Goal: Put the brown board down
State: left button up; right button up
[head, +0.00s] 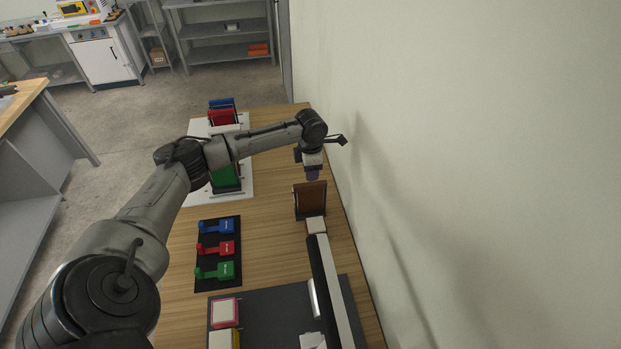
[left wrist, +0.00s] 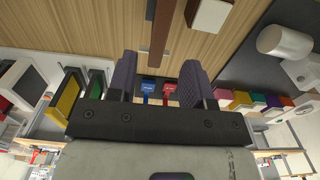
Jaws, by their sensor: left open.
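The brown board (head: 310,197) stands upright on the wooden table near the wall in the head view, on or in a dark base. In the left wrist view the brown board (left wrist: 161,35) shows nearly edge-on as a narrow strip, in line with the gap between the fingers. My left gripper (head: 313,175) is just above the board's top edge, pointing down. In the left wrist view its two purple-padded fingers (left wrist: 158,78) are apart with nothing clamped between them. The board's lower end is partly hidden. My right gripper does not show.
A black mat (head: 233,283) holds blue, red and green handled pieces. A white base (head: 243,192) with coloured panels stands behind. A white block (head: 316,225) and a long black-and-white bar (head: 328,280) lie in front of the board. The wall (head: 450,150) is close on the right.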

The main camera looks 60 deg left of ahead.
pick_arm(q)
jog(key=shift+r, duration=1.15)
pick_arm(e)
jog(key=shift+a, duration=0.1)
pick_arm(q)
jog(key=shift+d+f, duration=0.1)
